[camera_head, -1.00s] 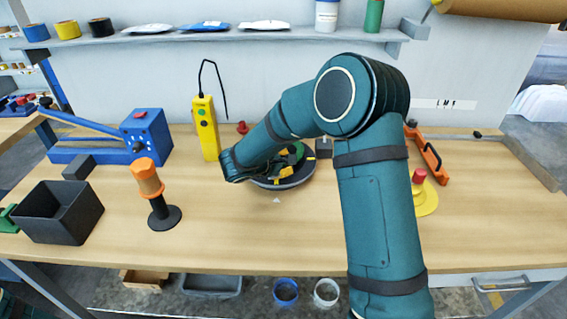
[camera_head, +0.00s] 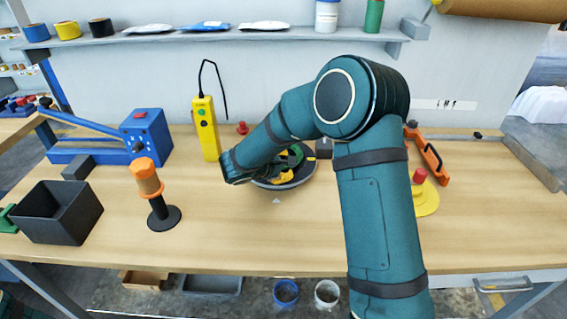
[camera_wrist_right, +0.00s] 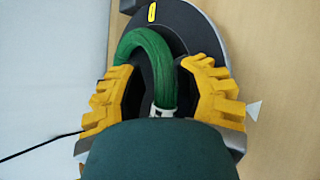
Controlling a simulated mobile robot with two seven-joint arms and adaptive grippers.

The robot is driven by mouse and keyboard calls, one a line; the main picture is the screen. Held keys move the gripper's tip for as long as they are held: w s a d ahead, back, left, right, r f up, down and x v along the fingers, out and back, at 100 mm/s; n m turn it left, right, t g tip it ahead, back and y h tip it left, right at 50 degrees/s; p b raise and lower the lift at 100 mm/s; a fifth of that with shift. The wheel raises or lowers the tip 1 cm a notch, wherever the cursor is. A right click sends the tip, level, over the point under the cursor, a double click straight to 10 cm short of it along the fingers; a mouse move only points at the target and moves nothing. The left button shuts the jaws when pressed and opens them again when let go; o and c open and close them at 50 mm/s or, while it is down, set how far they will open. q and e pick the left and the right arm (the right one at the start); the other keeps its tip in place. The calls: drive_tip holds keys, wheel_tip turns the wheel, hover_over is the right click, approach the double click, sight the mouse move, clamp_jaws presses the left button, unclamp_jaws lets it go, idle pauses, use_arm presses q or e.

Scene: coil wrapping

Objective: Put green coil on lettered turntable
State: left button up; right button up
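The green coil (camera_head: 296,155) is over the dark round turntable (camera_head: 303,173), partly hidden by my right arm in the head view. In the right wrist view the coil (camera_wrist_right: 150,45) arches between the fingers, with a white tie (camera_wrist_right: 162,111) on it; it appears to lie on the turntable's dark disc (camera_wrist_right: 196,35). My right gripper (camera_wrist_right: 163,95) has its yellow fingers spread wide, one on each side of the coil. A dark gap shows between the coil and the right-hand finger. The left finger overlaps the coil's edge. My left gripper is not in view.
A yellow control pendant (camera_head: 206,128) stands left of the turntable, and an orange-topped post (camera_head: 155,195) is nearer. A blue press (camera_head: 140,137) and a black bin (camera_head: 58,212) are farther left. A yellow base with a red knob (camera_head: 424,195) is right of my arm. The front middle table is clear.

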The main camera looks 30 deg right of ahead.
drive_tip(key=shift+r+p, duration=0.35)
drive_tip(key=shift+p, duration=0.1)
drive_tip(key=p+v, duration=0.1)
drive_tip(key=v, duration=1.1)
